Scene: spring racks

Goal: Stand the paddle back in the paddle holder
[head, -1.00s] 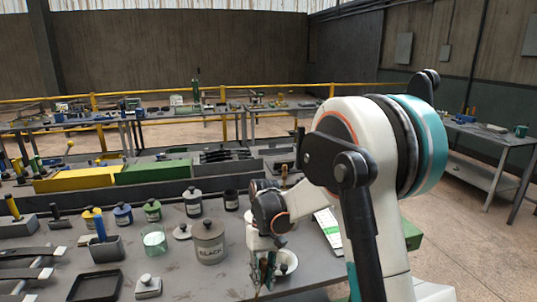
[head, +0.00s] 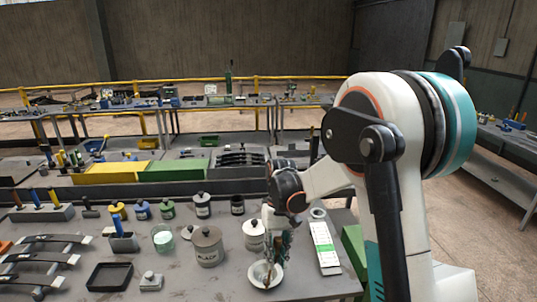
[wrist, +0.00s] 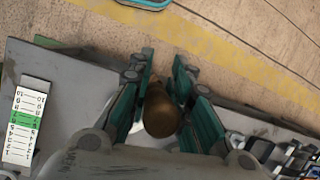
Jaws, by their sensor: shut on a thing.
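My gripper (head: 275,250) is at the right front of the grey bench, over a small white bowl (head: 263,275). In the wrist view its green fingers (wrist: 162,95) are shut on a brown, rounded piece (wrist: 162,118), seen end-on, which looks like the end of the paddle's handle. The rest of the paddle is hidden. A dark grey block (head: 123,243) with an upright blue handle stands left of the jars. A longer grey block (head: 42,214) with several coloured handles stands at the far left. I cannot tell which is the paddle holder.
The BLACK jar (head: 207,247) and a white lidded jar (head: 254,235) stand close left of my gripper. A numbered strip with a green band (head: 325,247) lies to its right. A black tray (head: 110,277) and a lidded dish (head: 151,282) lie at front.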

